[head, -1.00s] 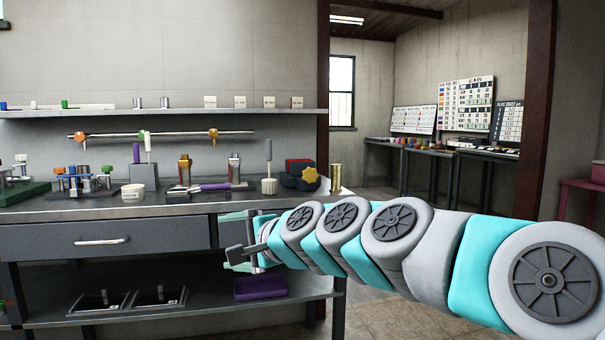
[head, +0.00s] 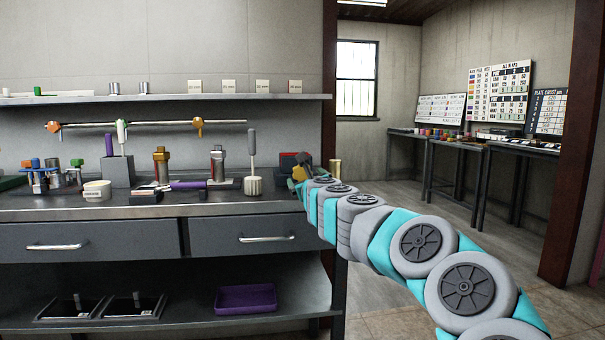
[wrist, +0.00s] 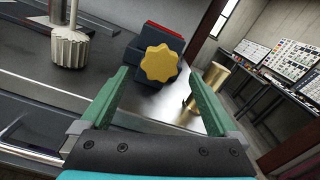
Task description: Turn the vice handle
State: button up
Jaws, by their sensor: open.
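The vice shows in the wrist view as a dark blue-grey block (wrist: 131,62) with red on top, near the bench's right end. Its handle is a yellow lobed knob (wrist: 160,64) facing me. My gripper (wrist: 165,85) is open, its two green fingers apart with the knob ahead between them. No contact with the knob is visible. There my gripper (head: 297,178) is partly hidden at the vice.
A brass cylinder (wrist: 215,78) stands just right of the knob, near my right finger. A ribbed white piece with a grey rod (wrist: 69,48) stands to the left. The bench (head: 120,207) has drawers with bar handles below its front edge. A purple tray (head: 246,298) lies on the lower shelf.

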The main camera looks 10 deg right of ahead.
aim_at(303, 174)
jog(key=shift+w+p, duration=0.85)
jog(key=shift+w, duration=2.1)
jog(key=c, duration=1.4)
jog(key=shift+o, duration=0.2)
jog(key=shift+n, duration=0.4)
